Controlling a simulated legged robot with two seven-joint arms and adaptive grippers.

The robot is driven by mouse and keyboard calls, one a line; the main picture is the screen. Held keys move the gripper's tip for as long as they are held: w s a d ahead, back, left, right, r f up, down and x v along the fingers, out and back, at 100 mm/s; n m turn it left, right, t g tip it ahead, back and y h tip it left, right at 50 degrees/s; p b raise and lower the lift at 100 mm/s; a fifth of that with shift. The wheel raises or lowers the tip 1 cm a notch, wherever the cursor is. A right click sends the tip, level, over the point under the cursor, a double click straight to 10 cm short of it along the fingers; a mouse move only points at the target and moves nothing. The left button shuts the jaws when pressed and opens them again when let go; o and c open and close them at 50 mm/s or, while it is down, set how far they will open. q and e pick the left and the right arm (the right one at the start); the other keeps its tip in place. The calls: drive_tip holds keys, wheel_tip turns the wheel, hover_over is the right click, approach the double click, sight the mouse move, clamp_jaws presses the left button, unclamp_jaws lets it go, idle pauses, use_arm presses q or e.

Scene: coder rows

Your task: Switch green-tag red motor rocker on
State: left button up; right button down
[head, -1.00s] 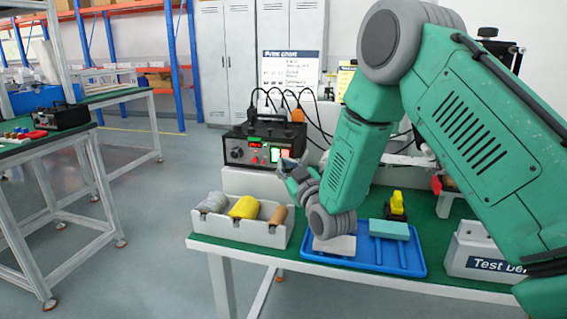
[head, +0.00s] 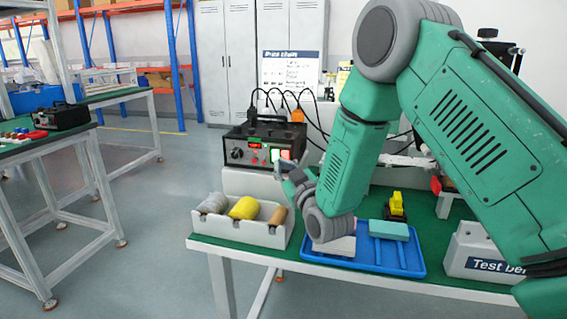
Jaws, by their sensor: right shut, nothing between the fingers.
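A black control unit (head: 250,133) with a grey front panel stands at the back of the green-topped bench. Its panel carries a red display, a knob and small red buttons. At its right end is a small bright green-and-white patch (head: 274,155), with a red patch (head: 285,154) beside it. They are too small to read as tags or rocker positions. My right gripper (head: 283,169) is shut and empty, just in front of and below these patches. I cannot tell whether it touches the panel. My left gripper is out of view.
A grey bin (head: 240,231) with rolls stands at the bench's front left. A blue tray (head: 398,262) holds a teal block (head: 388,230). A yellow-and-black item (head: 397,206) stands behind it. Dark cables rise behind the control unit. My right arm covers much of the right side.

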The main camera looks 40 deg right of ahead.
drive_tip(key=shift+s, duration=0.1)
drive_tip(key=shift+s+a, duration=0.2)
drive_tip(key=shift+s+a+r+p, duration=0.2)
drive_tip(key=shift+s+a, duration=0.5)
drive_tip(key=shift+a, duration=0.15)
drive_tip(key=shift+s+a+r+p, duration=0.15)
drive_tip(key=shift+s+a+r, duration=0.05)
drive_tip(key=shift+s+a, duration=0.55)
drive_tip(key=shift+w, duration=0.1)
drive_tip(key=shift+d, duration=0.1)
drive_tip(key=shift+f, duration=0.1)
